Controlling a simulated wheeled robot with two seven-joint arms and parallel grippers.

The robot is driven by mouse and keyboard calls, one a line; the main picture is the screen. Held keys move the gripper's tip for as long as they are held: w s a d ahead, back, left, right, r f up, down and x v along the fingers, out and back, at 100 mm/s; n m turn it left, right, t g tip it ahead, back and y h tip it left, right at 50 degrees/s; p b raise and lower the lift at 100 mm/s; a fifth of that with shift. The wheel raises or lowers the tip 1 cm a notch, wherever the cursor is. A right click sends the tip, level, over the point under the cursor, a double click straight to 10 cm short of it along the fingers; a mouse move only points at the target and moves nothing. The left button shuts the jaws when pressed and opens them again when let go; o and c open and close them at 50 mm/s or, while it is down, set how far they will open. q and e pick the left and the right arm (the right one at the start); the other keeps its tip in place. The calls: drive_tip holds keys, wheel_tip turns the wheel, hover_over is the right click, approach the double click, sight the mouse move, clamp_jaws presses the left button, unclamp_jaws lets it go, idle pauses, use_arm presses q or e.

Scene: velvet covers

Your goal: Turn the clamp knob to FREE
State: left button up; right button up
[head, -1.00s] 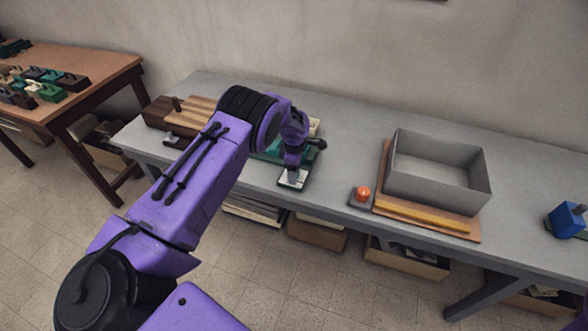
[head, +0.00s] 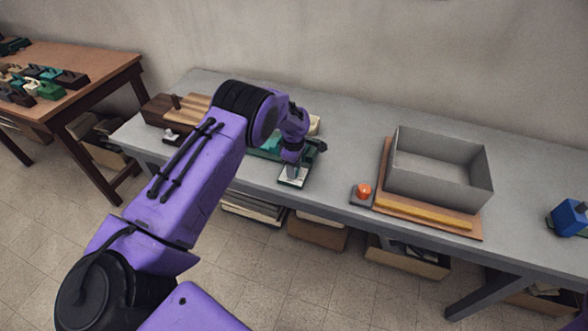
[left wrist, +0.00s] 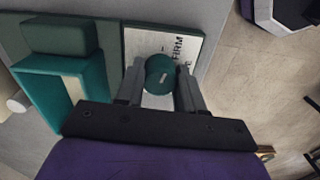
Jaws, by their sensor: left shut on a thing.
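The clamp knob (left wrist: 160,74) is a round dark green knob with a short pale mark on top. It stands on a pale label plate (left wrist: 192,44), also visible in the head view (head: 293,182). Part of a printed word, "FIRM", shows beside the knob; any other lettering is hidden or unreadable. My left gripper (left wrist: 161,84) is shut on the knob, one finger on each side; in the head view it is over the plate (head: 292,172). A teal frame (left wrist: 93,77) with a green block (left wrist: 60,36) adjoins the plate. My right gripper is not in view.
On the grey bench (head: 335,160), an orange button (head: 363,190) and a grey open box (head: 440,197) on a wooden board (head: 382,160) stand to the right. A blue block (head: 568,220) is farther right. Wooden pieces (head: 160,111) lie left.

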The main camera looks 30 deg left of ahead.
use_arm(q)
drive_tip(key=m+b, duration=0.1)
drive_tip(key=m, duration=0.2)
drive_tip(key=shift+m, duration=0.4)
drive_tip(key=m, duration=0.3)
drive_tip(key=shift+m, duration=0.3)
drive_tip(key=m, duration=0.3)
drive_tip(key=shift+m+b, duration=0.3)
drive_tip(key=shift+b, duration=0.1)
drive_tip(key=shift+r+m, duration=0.1)
drive_tip(key=shift+m, duration=1.9)
drive_tip(key=o, duration=1)
drive_tip(key=shift+o, duration=0.2)
